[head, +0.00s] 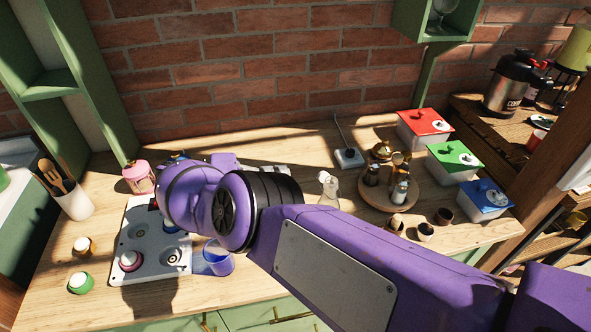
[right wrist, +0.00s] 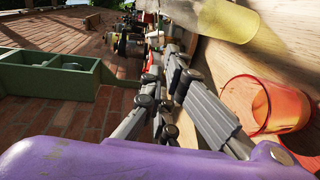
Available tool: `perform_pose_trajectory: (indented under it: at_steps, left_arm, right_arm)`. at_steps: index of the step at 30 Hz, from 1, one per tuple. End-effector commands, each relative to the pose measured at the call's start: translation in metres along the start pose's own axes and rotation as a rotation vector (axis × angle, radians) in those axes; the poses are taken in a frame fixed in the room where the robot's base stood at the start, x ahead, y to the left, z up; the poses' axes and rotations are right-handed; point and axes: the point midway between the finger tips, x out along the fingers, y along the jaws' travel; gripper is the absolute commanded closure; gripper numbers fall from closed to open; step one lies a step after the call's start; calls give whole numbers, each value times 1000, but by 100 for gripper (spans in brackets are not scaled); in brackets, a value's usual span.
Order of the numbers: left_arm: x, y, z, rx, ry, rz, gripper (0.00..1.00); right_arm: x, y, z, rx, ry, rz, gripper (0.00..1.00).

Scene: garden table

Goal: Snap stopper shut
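A clear bottle (head: 328,188) with a pale top stands upright on the wooden table in the head view, just beyond my purple right arm. Its lower part is hidden by that arm, and I cannot tell whether its stopper is open or shut. My right gripper (right wrist: 166,75) shows as grey jointed fingers in the right wrist view. I cannot make out whether its fingertips meet or hold anything. In the head view my right forearm and wrist hide most of it. My left gripper is in neither view.
A blue glass (head: 217,259) stands beside a grey tray (head: 140,230). An orange glass (right wrist: 265,105) and a yellow one (right wrist: 230,18) are close to the right gripper. A round wooden tray (head: 388,190) with small jars and lidded boxes (head: 455,163) stand right of the bottle.

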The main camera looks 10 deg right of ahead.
Motion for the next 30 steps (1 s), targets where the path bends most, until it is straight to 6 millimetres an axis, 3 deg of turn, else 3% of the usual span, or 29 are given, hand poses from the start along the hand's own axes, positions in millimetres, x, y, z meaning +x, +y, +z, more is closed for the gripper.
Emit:
perform_pose_trajectory:
  at_steps: [7, 19, 30]
  left_arm:
    - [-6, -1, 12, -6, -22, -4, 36]
    - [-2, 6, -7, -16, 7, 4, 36]
    - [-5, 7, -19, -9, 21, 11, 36]
  right_arm:
    - [13, -5, 0, 4, -1, 5, 100]
    - [52, -27, 0, 0, -1, 2, 100]
    - [86, -26, -1, 4, -1, 0, 100]
